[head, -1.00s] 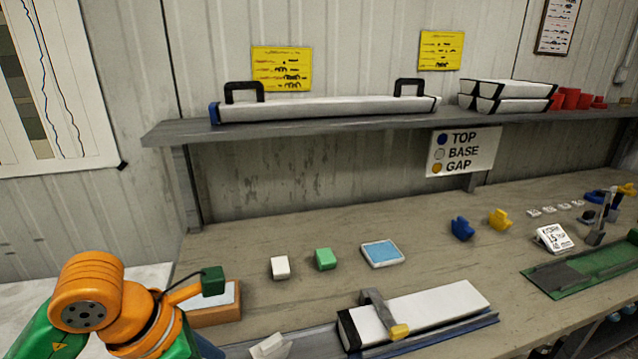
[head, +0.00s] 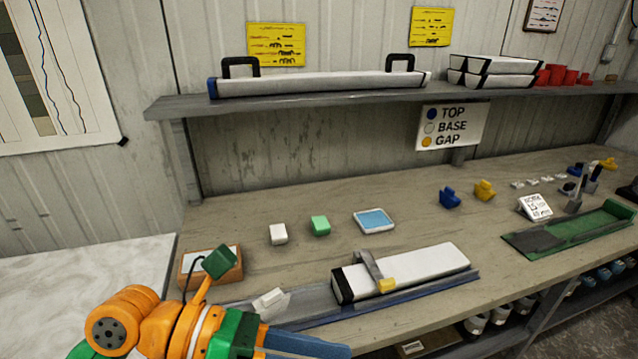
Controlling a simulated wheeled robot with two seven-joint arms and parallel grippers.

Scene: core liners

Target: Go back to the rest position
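My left arm, orange and green, comes in at the lower left. Its gripper (head: 318,346) shows as a long blue-grey part at the bottom edge, in front of the bench. The lower side is cut off, so I cannot see whether it is open or holds anything. A green box on an orange bracket (head: 220,262) with a black cable rises from this arm. My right gripper is not in view. A white core liner (head: 425,268) with a black end lies in the grey-blue tray (head: 462,281). A grey clamp with a yellow tip (head: 386,285) sits across the liner.
The bench (head: 290,205) holds a white block (head: 278,234), a green block (head: 320,225), a blue pad (head: 375,220), a blue piece (head: 450,197), a yellow piece (head: 484,190) and a green tray (head: 578,228). A shelf (head: 180,108) above carries a long handled liner (head: 320,84).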

